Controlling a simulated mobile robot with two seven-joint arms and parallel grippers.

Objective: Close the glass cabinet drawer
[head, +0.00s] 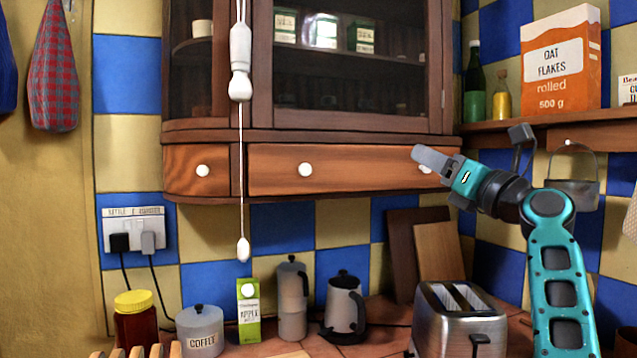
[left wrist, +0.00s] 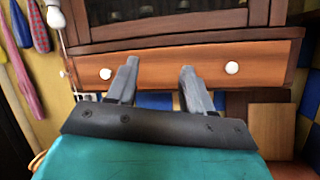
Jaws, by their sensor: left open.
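The glass cabinet (head: 350,88) hangs on the tiled wall in the head view, its glass door above a wide wooden drawer (head: 360,172) with white knobs. The drawer's left knob (head: 305,169) is clear; my gripper partly covers its right knob. I cannot tell how far out the drawer stands. My left gripper (head: 430,158) is in front of the drawer's right end. In the left wrist view the gripper (left wrist: 160,68) is open and empty, its fingers pointing at the drawer front (left wrist: 205,65) between the two knobs. Contact cannot be told. My right gripper is not in view.
A small side drawer (head: 192,169) is left of the wide one. A pull cord (head: 240,60) hangs before the cabinet. Below are a toaster (head: 460,320), kettle (head: 344,305) and jars. A shelf (head: 560,128) with an oat flakes box (head: 562,62) is at right.

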